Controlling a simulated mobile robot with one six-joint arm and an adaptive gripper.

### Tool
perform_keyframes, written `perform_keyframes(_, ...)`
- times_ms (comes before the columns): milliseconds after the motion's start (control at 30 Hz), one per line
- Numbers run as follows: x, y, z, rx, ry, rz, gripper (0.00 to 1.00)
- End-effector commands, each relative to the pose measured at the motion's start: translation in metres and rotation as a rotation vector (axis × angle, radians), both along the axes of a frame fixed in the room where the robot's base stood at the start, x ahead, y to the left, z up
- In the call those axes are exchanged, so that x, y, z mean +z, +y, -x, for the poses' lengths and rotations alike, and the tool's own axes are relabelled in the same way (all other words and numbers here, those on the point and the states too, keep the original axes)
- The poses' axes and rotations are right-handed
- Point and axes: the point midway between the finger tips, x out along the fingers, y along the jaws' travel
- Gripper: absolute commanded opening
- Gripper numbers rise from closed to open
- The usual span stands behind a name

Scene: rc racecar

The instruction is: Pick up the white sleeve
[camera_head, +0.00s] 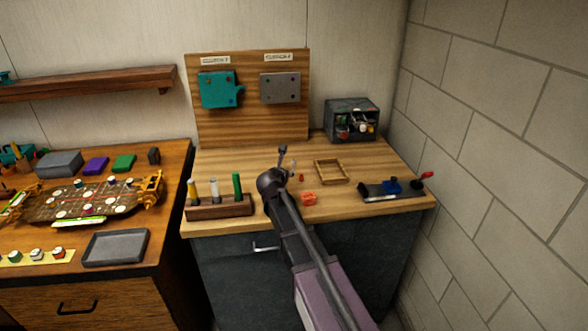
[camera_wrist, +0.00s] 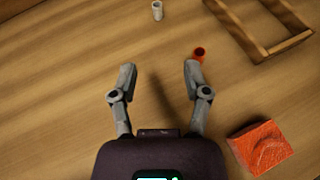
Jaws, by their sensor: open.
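The white sleeve (camera_wrist: 157,11) is a small pale hollow cylinder. It stands upright on the wooden bench top at the top edge of the wrist view, beyond my fingertips and roughly in line with the gap between them. My gripper (camera_wrist: 159,73) is open and empty, its two grey fingers apart above the bench, not touching the sleeve. In the head view my arm reaches over the right bench and partly covers the area around the sleeve, so it is hard to make out there.
A small red-orange sleeve (camera_wrist: 199,53) sits close to my right fingertip in the picture. An orange block (camera_wrist: 262,147) lies at lower right, and an empty wooden tray (camera_wrist: 235,28) at upper right. A wooden rack (camera_head: 220,208) with several upright pieces stands left of my arm.

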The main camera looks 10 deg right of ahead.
Motion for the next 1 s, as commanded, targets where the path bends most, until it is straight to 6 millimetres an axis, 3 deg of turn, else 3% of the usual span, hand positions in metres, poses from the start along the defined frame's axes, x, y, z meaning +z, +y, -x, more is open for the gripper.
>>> perform_keyframes(567,-0.002,0.004,-0.008,0.031,0.001,0.048,0.61)
perform_keyframes(1000,-0.025,-0.014,-0.056,0.031,0.000,0.047,0.61)
